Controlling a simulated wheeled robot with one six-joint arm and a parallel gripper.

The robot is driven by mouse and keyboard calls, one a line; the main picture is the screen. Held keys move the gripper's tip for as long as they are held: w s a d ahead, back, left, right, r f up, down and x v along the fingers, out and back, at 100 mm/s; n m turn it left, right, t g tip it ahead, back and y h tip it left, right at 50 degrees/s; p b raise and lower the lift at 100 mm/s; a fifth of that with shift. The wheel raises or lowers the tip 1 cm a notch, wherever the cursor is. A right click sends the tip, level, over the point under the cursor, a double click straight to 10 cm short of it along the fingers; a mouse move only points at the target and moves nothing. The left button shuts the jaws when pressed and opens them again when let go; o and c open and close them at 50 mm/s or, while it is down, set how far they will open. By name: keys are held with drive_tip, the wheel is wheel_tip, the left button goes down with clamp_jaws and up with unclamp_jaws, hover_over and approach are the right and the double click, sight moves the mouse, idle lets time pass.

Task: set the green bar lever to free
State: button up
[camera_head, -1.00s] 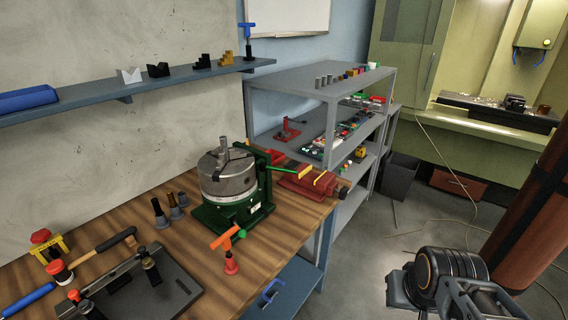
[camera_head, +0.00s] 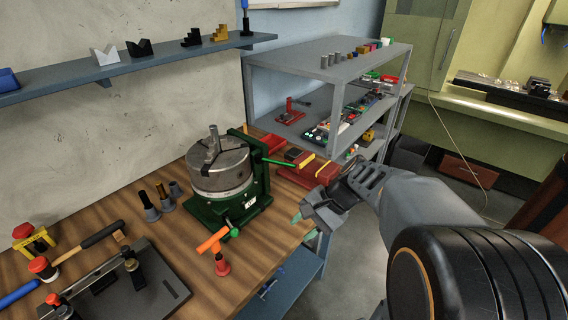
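A green bar lever (camera_head: 280,162) sticks out to the right from the upper right of the green rotary table (camera_head: 231,208), which carries a grey round chuck (camera_head: 219,170). The bar slopes slightly down toward its right end. My gripper (camera_head: 304,227) is in front of the workbench's right edge, below and to the right of the lever and apart from it. Its two greenish fingertips are spread with a gap, and nothing shows between them. Any position marks for the lever are too small to read.
An orange-handled red tool (camera_head: 220,262) stands in front of the rotary table. Dark tool holders (camera_head: 162,197) stand to its left. A grey shelf rack (camera_head: 325,75) rises behind.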

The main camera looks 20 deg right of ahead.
drive_tip(key=w+d+r+m+t+y, duration=0.2)
drive_tip(key=w+d+m+t+y, duration=0.15)
drive_tip(key=w+m+y, duration=0.2)
drive_tip(key=m+t+y, duration=0.2)
drive_tip(key=m+t, duration=0.4)
drive_tip(key=m, duration=0.1)
approach(292, 165)
drive_tip(key=shift+n+g, duration=0.25)
drive_tip(key=p+x, duration=0.2)
drive_tip(key=x, duration=0.8)
drive_tip(key=shift+w+f+p, duration=0.15)
drive_tip(key=shift+w+p, duration=0.15)
drive_tip(key=shift+w, duration=0.05)
clamp_jaws()
